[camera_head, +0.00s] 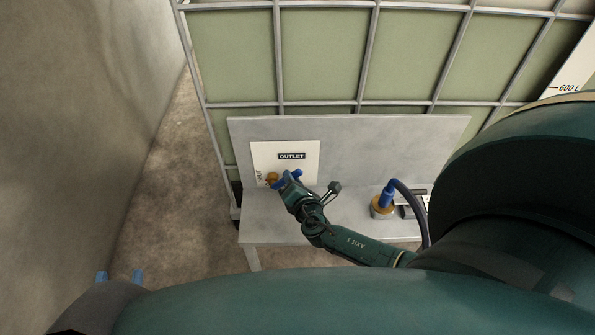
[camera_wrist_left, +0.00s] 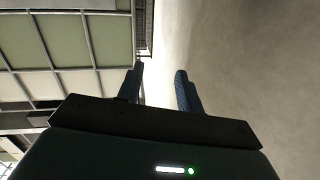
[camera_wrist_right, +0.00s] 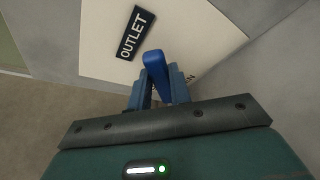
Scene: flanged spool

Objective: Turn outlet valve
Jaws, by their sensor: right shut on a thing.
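The outlet valve has a brass body (camera_head: 271,178) in front of a white plate marked OUTLET (camera_head: 309,165) and SHUT. Its blue handle (camera_wrist_right: 154,70) stands between the fingers of my right gripper (camera_wrist_right: 157,88), which is shut on it. In the head view my right gripper (camera_head: 290,182) is at the valve, and its fingers partly hide the handle. My left gripper (camera_wrist_left: 160,88) is open and empty, with its fingers apart. In the head view its blue fingertips (camera_head: 120,276) show at the lower left, well away from the valve.
A grey bench (camera_head: 272,231) with a back panel (camera_head: 400,145) stands before a caged green tank (camera_head: 320,60). A blue fitting with a brass collar (camera_head: 382,206) and a dark hose (camera_head: 412,205) sit right of the valve. A wall (camera_head: 80,120) bounds the left; floor between is clear.

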